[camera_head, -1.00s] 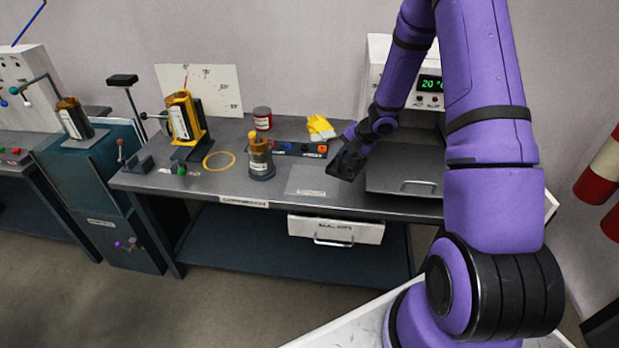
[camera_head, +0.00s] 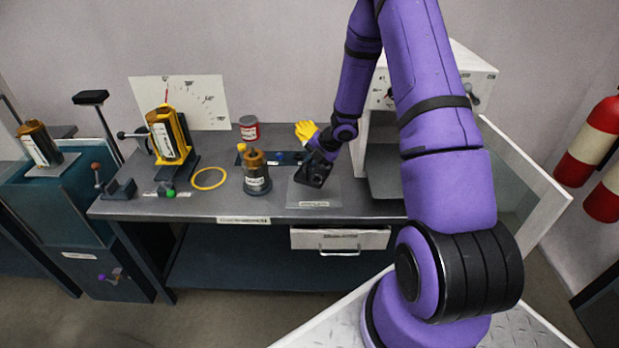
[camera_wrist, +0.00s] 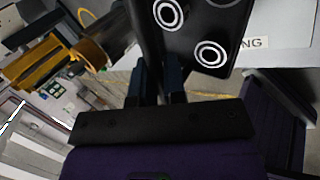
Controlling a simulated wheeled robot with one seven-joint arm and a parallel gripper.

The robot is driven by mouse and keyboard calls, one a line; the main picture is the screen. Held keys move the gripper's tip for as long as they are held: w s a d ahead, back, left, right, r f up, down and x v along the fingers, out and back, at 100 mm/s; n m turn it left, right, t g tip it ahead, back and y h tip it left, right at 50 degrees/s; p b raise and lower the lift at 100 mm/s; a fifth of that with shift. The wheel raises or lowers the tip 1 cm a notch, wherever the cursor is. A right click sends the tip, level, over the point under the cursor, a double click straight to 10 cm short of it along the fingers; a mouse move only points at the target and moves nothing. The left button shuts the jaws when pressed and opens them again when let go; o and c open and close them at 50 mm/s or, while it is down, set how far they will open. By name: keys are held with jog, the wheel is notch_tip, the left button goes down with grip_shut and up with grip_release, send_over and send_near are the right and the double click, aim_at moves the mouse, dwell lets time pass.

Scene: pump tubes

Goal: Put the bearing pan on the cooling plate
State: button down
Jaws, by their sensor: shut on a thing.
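The bearing pan (camera_wrist: 188,32) is a black tray with white-ringed bearings in the wrist view. My gripper (camera_wrist: 160,78) is shut on its near edge. In the head view, the pan and my gripper (camera_head: 314,170) form a small dark shape over the back part of the cooling plate (camera_head: 332,198). The plate is a flat grey sheet on the bench with a label at its front edge. In the wrist view, a pale surface (camera_wrist: 270,50) with a label ending in "NG" lies beyond the pan. I cannot tell whether the pan touches the plate.
An open oven (camera_head: 385,180) stands right of the plate. Left of it are a brown-topped canister (camera_head: 257,180), a yellow ring (camera_head: 209,178) and a yellow-framed pump (camera_head: 168,135). Behind are a red tin (camera_head: 249,128) and a yellow glove (camera_head: 306,131). A drawer (camera_head: 340,238) is under the bench.

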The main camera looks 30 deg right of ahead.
aim_at(312, 174)
jog(key=shift+f, duration=3.1)
jog(key=c, duration=1.2)
grip_release()
